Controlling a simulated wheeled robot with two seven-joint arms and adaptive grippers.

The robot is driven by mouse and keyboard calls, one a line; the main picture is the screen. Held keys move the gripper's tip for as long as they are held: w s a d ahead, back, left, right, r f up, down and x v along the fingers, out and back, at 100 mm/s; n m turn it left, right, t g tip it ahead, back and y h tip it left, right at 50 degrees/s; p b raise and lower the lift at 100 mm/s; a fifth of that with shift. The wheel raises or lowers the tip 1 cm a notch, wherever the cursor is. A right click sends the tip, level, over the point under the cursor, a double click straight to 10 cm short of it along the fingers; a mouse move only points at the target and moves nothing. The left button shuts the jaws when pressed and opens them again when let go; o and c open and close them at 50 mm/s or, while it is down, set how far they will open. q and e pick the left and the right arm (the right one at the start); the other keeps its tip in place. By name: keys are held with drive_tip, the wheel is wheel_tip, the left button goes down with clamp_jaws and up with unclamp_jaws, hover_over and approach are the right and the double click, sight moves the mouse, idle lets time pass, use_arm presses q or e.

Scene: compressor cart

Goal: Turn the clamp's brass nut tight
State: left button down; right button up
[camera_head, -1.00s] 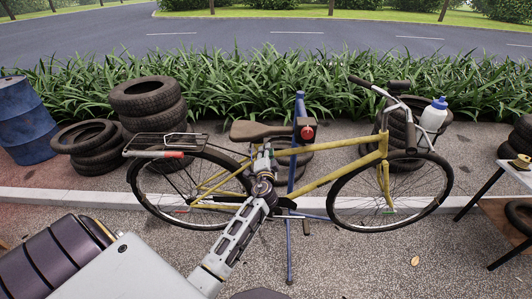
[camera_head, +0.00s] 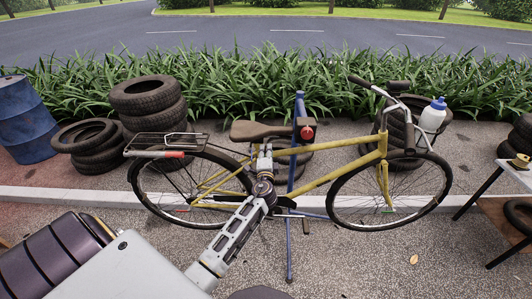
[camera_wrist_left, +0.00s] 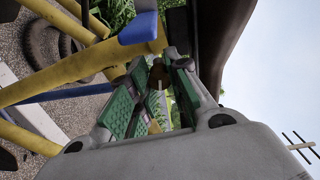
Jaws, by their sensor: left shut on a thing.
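The yellow bicycle (camera_head: 330,176) hangs in a blue repair stand (camera_head: 290,240), whose dark clamp head (camera_head: 305,128) has a red knob. My left gripper (camera_head: 265,144) reaches up under the brown saddle (camera_head: 262,130), close to the seat post. In the left wrist view, the green-padded fingers (camera_wrist_left: 158,88) are closed around a small brownish thing, which looks like the brass nut (camera_wrist_left: 158,74). The fingers hide most of it. A blue piece (camera_wrist_left: 138,28) on a yellow frame tube (camera_wrist_left: 70,72) is just beside the fingertips. My right gripper is out of view.
Stacked tyres (camera_head: 150,105) stand behind the rear wheel. A blue barrel (camera_head: 24,120) is at the left. A small table (camera_head: 490,195) stands at the right edge. The paving in front is mostly clear.

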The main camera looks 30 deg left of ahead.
use_arm(q)
drive_tip(key=c, duration=1.3)
unclamp_jaws()
drive_tip(key=shift+d, duration=0.1)
drive_tip(key=v, duration=1.2)
